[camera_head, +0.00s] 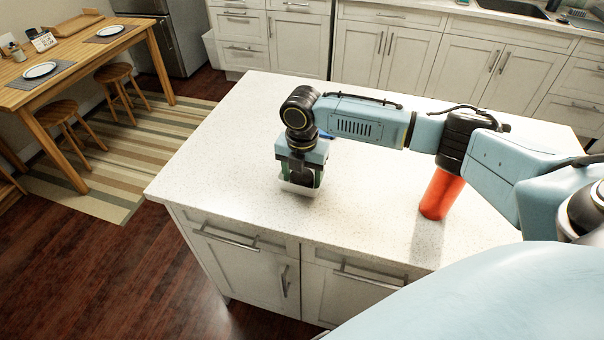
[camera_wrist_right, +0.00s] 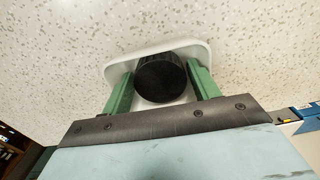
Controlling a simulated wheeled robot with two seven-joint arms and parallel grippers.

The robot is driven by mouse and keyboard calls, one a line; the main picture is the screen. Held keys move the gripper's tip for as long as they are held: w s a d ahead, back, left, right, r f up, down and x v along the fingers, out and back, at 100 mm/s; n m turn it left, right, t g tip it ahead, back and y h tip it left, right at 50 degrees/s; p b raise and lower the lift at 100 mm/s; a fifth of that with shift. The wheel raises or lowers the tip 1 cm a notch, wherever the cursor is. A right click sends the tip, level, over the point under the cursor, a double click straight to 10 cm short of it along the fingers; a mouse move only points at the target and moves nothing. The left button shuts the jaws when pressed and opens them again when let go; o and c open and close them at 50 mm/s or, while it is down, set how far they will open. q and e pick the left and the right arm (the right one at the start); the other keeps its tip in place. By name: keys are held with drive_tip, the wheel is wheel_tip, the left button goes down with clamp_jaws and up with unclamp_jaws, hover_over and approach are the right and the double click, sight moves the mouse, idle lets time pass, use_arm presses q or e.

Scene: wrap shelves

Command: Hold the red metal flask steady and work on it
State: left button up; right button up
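The red flask (camera_head: 440,195) stands on the right part of the white island counter. My right forearm hides its upper end in the head view. My right gripper (camera_head: 300,183) is well to the left of the flask, pointing down at a white object (camera_head: 298,188) on the counter. In the right wrist view, the green fingers of this gripper (camera_wrist_right: 161,88) stand wide apart on either side of a black round part (camera_wrist_right: 161,78) on that white object (camera_wrist_right: 118,73). I see no clear grip on it. My left gripper is in neither view.
The speckled white counter (camera_head: 235,130) is clear to the left and front of my right gripper. A small blue thing (camera_head: 325,135) shows behind the gripper, mostly hidden. A wooden table (camera_head: 95,48) with plates and stools stands far left.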

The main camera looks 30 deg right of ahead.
sight(302, 175)
drive_tip(key=shift+r, duration=0.15)
wheel_tip(302, 175, up, 12)
drive_tip(key=shift+p, duration=0.35)
